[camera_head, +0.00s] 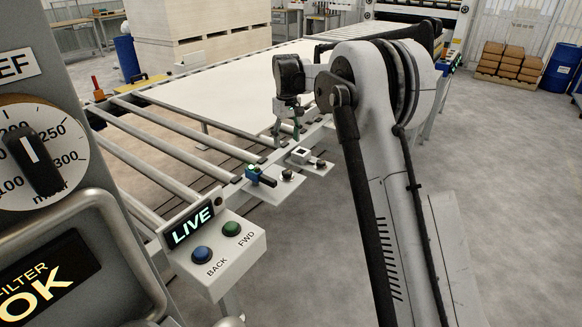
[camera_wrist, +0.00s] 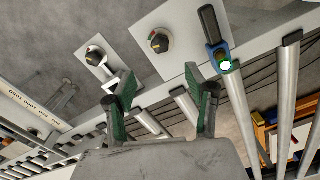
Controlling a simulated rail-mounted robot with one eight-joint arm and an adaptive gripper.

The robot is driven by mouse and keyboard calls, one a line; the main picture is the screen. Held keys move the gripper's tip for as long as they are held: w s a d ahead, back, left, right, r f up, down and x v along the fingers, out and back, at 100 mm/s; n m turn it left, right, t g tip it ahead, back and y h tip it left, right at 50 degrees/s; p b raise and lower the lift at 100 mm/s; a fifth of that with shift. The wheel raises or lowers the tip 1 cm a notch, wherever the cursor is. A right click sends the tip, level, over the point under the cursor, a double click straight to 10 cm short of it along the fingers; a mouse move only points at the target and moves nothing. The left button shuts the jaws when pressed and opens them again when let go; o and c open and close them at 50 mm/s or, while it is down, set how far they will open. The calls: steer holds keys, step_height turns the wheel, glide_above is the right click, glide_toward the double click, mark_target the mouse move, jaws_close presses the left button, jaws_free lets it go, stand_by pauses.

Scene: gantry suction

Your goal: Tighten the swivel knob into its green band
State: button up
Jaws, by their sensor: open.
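Two small black knobs stand on light mounting plates beside the roller rail. The other knob (camera_head: 320,163) stands beside a white bracket and shows at the left of the wrist view (camera_wrist: 94,57). I cannot tell which one is the swivel knob. My gripper (camera_head: 287,132) is open and empty above the rail. In the wrist view its green-padded fingers (camera_wrist: 158,80) are apart, below the lone knob in the picture and not touching it.
A blue valve with a black handle (camera_head: 260,177) is close beside the lone knob. A LIVE box (camera_head: 213,243) with blue and green buttons stands nearer. A large dial panel (camera_head: 45,160) fills the left. A white sheet (camera_head: 225,95) lies on the rollers.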

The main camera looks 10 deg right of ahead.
mark_target(287, 172)
step_height(287, 172, down, 14)
steer(key=n, duration=0.3)
steer(key=shift+r+b, duration=0.25)
steer(key=shift+b, duration=0.1)
steer(key=shift+c, duration=0.5)
steer(key=c, duration=1)
steer(key=shift+m+b, duration=0.6)
steer(key=shift+m, duration=0.4)
steer(key=shift+c, duration=0.2)
steer(key=m, duration=0.3)
steer(key=shift+b, duration=0.35)
